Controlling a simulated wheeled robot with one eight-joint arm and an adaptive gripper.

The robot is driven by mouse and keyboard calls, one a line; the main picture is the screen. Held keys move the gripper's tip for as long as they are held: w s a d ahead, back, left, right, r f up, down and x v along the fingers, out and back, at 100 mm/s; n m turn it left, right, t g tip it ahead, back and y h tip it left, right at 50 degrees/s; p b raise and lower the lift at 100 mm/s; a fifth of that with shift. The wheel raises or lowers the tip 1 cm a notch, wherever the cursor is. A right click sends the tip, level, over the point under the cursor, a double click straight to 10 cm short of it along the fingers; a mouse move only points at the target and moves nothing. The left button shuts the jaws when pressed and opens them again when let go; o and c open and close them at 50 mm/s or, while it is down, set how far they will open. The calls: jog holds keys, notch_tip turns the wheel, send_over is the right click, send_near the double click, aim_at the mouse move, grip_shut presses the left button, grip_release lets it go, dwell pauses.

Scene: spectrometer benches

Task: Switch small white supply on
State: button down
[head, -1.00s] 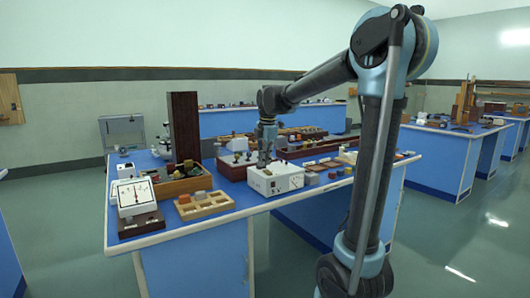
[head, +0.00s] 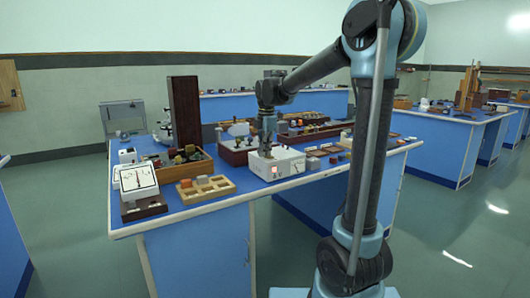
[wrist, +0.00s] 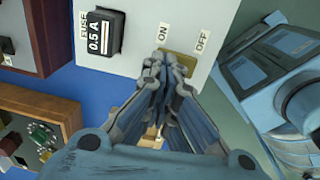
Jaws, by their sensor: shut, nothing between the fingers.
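The small white supply (head: 290,164) stands on the blue bench near its front edge, and a red light shows on its front. In the wrist view its white panel (wrist: 140,20) has a black 0.5 A fuse holder (wrist: 104,32), a brass switch plate (wrist: 180,64) and ON and OFF labels. My gripper (head: 265,153) is close above the supply, pointing down. In the wrist view my gripper (wrist: 164,62) is shut and empty, with its fingertips at the ON side of the plate. The fingers hide the switch lever, so I cannot see its position or any contact.
An analog meter (head: 138,177), a wooden compartment tray (head: 205,190) and a box with a tall dark upright (head: 185,115) stand left of the supply. Small parts lie to its right. Open floor (head: 440,240) lies between the benches.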

aim_at(265, 158)
jog(key=shift+s, duration=0.1)
jog(key=shift+s+d+r, duration=0.2)
jog(key=shift+s+d, duration=0.2)
jog(key=shift+s, duration=0.2)
dwell(0.3)
notch_tip(265, 158, up, 14)
jog(key=w+a, duration=0.1)
jog(key=shift+w+f, duration=0.15)
jog(key=shift+w, duration=0.25)
dwell(0.3)
jog(key=s+d+f+m, duration=0.5)
jog(key=s+d+m, duration=0.1)
jog(key=s+d, duration=0.25)
jog(key=s+d+f+m, duration=0.7)
jog(key=s+f+m, duration=0.2)
jog(key=s+f, duration=0.2)
jog(key=s+d+f+m+t, duration=0.1)
jog(key=s+d+f+m, duration=0.6)
jog(key=s+f, duration=0.5)
notch_tip(265, 158, down, 2)
jog(key=m, duration=0.2)
jog(key=shift+s+d+f+m+t, duration=0.2)
jog(key=shift+m+t, duration=0.1)
